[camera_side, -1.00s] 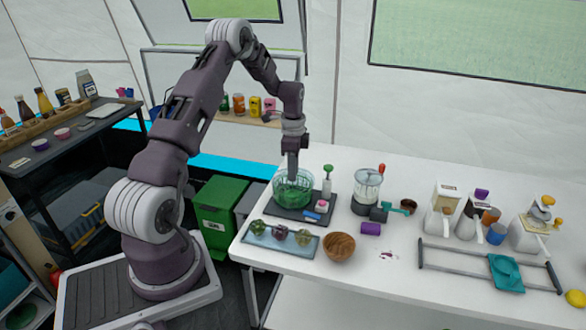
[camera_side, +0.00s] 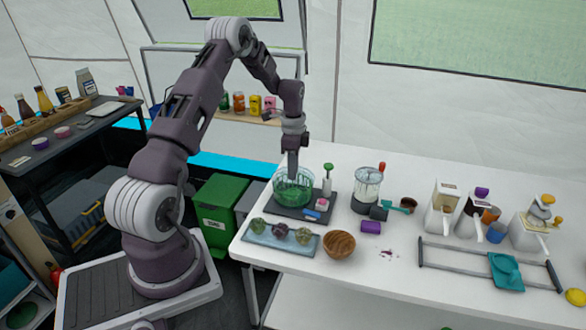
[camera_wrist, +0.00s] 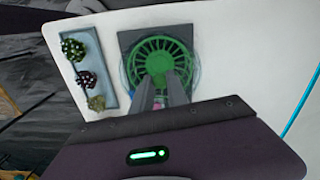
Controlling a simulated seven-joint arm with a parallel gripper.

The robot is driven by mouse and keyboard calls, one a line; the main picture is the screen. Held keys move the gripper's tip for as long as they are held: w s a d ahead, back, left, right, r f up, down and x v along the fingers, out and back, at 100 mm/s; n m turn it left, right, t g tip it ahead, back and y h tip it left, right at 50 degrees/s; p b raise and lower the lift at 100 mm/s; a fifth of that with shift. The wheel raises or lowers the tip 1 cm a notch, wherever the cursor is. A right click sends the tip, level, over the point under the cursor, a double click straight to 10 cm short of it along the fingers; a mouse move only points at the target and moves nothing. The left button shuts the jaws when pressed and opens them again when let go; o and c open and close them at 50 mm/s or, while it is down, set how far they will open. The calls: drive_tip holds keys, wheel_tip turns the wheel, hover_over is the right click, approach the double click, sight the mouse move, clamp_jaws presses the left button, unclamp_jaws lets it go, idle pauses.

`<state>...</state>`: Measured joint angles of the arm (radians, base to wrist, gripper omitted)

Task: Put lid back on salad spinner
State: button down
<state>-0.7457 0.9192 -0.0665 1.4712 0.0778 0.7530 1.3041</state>
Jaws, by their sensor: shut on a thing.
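The salad spinner (camera_side: 293,191) stands on a dark mat on the white table, a clear bowl with green inside. In the wrist view its green round spoked part (camera_wrist: 158,50) shows inside the clear rim. My gripper (camera_side: 293,174) points straight down into the bowl from above. I cannot tell whether this part is the lid or the basket. The fingertip contact is hidden.
A tray (camera_side: 258,239) with several dark-and-green items lies at the front left, beside a wooden bowl (camera_side: 339,245). A green-topped bottle (camera_side: 327,181) and a clear-topped appliance (camera_side: 367,186) stand close on the right. A teal piece (camera_side: 506,272) lies farther right.

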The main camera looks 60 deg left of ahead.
drive_tip(key=shift+f, duration=0.15)
idle(0.5)
drive_tip(key=c, duration=0.7)
unclamp_jaws()
drive_tip(key=shift+c, duration=0.2)
drive_tip(key=shift+r, duration=3.55)
drive_tip(key=shift+c, duration=0.3)
